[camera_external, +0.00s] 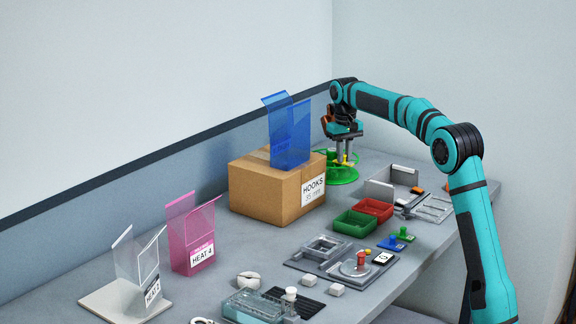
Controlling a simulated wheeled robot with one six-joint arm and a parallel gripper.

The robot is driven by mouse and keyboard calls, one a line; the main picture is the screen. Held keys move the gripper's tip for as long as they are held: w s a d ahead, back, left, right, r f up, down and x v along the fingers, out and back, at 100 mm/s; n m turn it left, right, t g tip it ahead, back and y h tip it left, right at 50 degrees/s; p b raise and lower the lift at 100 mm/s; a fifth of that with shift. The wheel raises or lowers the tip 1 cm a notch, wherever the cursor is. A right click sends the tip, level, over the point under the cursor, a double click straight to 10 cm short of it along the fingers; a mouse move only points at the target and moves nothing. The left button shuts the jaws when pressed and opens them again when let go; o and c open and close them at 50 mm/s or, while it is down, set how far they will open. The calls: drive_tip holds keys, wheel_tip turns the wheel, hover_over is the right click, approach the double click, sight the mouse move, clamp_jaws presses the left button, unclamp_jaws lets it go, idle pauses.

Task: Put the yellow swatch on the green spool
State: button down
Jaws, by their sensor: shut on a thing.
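The green spool (341,175) lies on the table behind and right of the cardboard box, in the external view. My gripper (347,160) points down over it. It is shut on the small yellow swatch (344,157), which shows between and below the fingers. The swatch is at the spool; whether it touches the spool cannot be told at this size. The far side of the spool is partly hidden by my gripper, and its left edge is close to the box.
The cardboard box (259,192) labelled HOOKS carries a blue clear holder (289,135) close left of my gripper. Red (374,208) and green (355,223) bins, a grey open tray (392,181) and metal fixtures stand in front. A pink holder (191,235) stands at left.

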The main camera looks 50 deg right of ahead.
drive_tip(key=shift+f, duration=0.1)
drive_tip(key=c, duration=1.4)
unclamp_jaws()
drive_tip(key=shift+o, duration=0.2)
wheel_tip(320, 180, up, 12)
drive_tip(key=shift+r, duration=0.2)
